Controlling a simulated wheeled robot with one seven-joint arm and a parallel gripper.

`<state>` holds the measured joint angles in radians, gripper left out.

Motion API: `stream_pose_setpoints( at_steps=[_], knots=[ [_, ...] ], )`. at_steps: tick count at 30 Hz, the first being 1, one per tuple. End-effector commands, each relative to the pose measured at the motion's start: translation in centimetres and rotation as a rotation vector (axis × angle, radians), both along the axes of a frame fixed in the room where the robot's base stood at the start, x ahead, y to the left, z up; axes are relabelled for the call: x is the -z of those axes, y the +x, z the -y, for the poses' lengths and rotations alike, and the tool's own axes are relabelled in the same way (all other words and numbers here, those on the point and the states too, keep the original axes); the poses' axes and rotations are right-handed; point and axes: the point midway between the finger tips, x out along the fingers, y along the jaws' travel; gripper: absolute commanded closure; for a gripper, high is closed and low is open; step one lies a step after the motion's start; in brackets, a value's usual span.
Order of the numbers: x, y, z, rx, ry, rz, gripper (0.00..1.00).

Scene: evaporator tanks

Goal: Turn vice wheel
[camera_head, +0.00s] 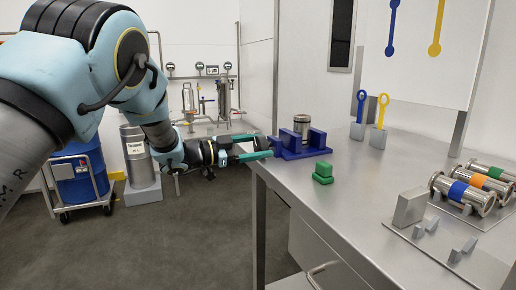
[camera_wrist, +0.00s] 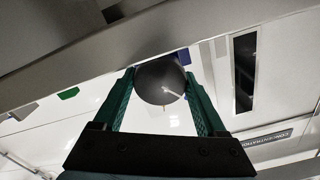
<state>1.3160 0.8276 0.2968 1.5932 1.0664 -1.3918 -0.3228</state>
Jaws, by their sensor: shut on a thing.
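The blue vice (camera_head: 316,151) stands at the left edge of the steel table, with a metal cylinder (camera_head: 301,123) upright between its jaws. My gripper (camera_head: 264,147) reaches in level from the left, at the vice's left end. In the wrist view a dark round knob-like thing, which I take for the vice wheel (camera_wrist: 160,82), sits between the two green fingers of my gripper (camera_wrist: 160,95). The fingers are shut on it. In the head view the wheel is mostly hidden by the fingers, so its turn angle cannot be told.
A green block (camera_head: 323,173) lies on the table (camera_head: 365,185) just in front of the vice. Grey holders with metal cylinders (camera_head: 462,192) are at the right. Blue and yellow wrenches (camera_head: 381,110) stand at the back. A blue drum (camera_head: 78,180) and a steel tank (camera_head: 137,155) stand beyond my arm.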

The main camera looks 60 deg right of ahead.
Motion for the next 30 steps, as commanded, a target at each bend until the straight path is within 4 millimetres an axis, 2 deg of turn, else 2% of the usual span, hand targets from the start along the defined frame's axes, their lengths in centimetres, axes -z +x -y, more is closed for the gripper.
stream_pose_setpoints(
  at_steps=[5,6,12,23,30],
  knots=[
    [0.1,0.0,0.0,-0.001,0.002,0.000,0.82],
    [0.1,0.0,0.0,-0.001,0.002,0.000,0.24],
    [0.0,0.0,0.0,0.000,0.001,0.000,0.01],
    [0.1,0.5,-0.5,-0.003,0.001,0.000,0.00],
    [0.1,3.0,-3.9,-0.005,0.002,-0.001,0.00]
  ],
)
